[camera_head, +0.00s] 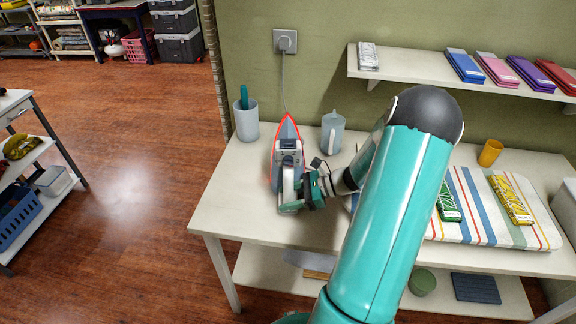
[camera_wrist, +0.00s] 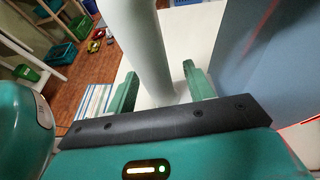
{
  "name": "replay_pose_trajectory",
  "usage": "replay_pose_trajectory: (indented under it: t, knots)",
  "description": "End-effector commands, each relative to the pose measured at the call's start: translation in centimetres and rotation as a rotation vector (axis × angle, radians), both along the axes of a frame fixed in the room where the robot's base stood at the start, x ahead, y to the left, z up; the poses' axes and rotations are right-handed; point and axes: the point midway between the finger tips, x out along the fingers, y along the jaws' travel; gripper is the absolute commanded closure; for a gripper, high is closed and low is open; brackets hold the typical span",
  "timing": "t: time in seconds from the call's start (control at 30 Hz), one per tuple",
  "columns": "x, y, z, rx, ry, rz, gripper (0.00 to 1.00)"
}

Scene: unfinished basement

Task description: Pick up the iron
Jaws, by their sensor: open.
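The iron (camera_head: 289,150), grey-blue with a red edge, is on the white table (camera_head: 232,197), its pointed end towards the wall. My gripper (camera_head: 291,196) is at the iron's near end. In the wrist view, my open gripper (camera_wrist: 160,88) has a finger on each side of a pale, round bar (camera_wrist: 146,45), which looks like the iron's handle. The fingers appear apart from it. A broad grey-blue surface (camera_wrist: 262,65), apparently the iron's body, fills the right side of that view. My gripper hides part of the iron in the head view.
A grey cup (camera_head: 246,122) stands left of the iron and a grey jug (camera_head: 332,132) right of it. A cord (camera_head: 284,80) hangs from the wall outlet (camera_head: 285,41) behind it. A striped cloth (camera_head: 480,215) with packets and an orange cup (camera_head: 490,153) are further right.

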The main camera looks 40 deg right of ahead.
Motion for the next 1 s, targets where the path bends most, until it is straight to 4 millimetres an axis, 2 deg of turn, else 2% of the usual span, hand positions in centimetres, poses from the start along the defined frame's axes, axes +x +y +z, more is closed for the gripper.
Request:
replay_pose_trajectory:
  t: [0.2,0.47,0.83,1.0]
  knots:
    - [0.0,0.0,0.0,0.000,0.000,-0.001,0.50]
    - [0.0,0.0,0.0,0.000,0.000,-0.001,1.00]
    - [0.1,0.0,0.3,-0.003,-0.004,0.001,1.00]
    - [0.1,-0.1,1.5,-0.005,-0.005,0.001,1.00]
